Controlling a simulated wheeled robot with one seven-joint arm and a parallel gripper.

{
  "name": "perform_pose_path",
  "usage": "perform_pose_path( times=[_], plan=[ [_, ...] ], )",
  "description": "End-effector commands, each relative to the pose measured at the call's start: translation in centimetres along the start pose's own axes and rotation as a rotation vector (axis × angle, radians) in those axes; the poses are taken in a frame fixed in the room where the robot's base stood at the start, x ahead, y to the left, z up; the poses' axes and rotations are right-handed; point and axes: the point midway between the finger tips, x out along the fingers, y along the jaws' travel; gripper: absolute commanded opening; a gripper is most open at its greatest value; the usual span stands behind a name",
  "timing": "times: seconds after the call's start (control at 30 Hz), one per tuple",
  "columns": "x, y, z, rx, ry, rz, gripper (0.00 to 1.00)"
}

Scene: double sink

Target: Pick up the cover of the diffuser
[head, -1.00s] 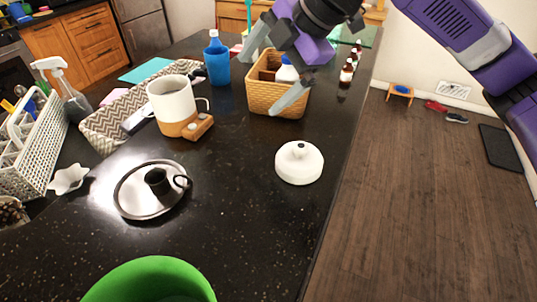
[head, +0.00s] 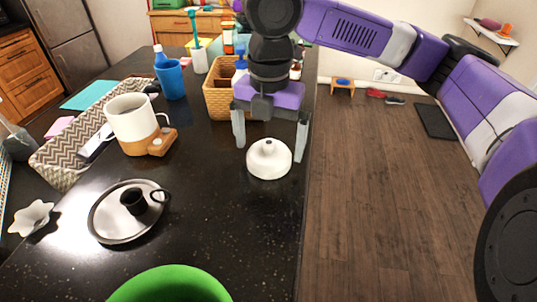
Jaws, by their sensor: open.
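The diffuser cover appears to be the white dome (head: 269,159) with a small dark hole in its top, resting on the dark counter near its right edge. My gripper (head: 271,146) is open and points down over it. One finger shows to the left of the dome and the other to the right. Both fingers look apart from it, and their exact height above the counter is hard to tell. A white and wood-coloured mug-like thing (head: 132,122) stands on a small wooden base at the left.
A wicker basket (head: 217,101) stands just behind my gripper. A blue cup (head: 170,80) is behind left. A round metal tray (head: 108,218) with a black holder lies front left, and a green bowl (head: 170,287) is in front. The counter between tray and dome is clear.

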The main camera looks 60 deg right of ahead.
Motion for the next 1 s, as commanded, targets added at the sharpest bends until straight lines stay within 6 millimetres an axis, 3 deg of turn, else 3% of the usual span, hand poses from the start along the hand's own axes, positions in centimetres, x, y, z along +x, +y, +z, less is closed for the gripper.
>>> perform_pose_path(
  times=[0.2, 0.47, 0.77, 1.0],
  plan=[
    [2.5, 0.0, -0.1, 0.001, 0.000, 0.001, 1.00],
    [2.7, 0.1, 0.0, 0.001, -0.001, 0.002, 1.00],
    [2.7, 0.1, 0.0, 0.001, -0.001, 0.002, 0.43],
    [2.6, 0.1, 0.0, 0.001, -0.001, 0.002, 0.43]
  ],
)
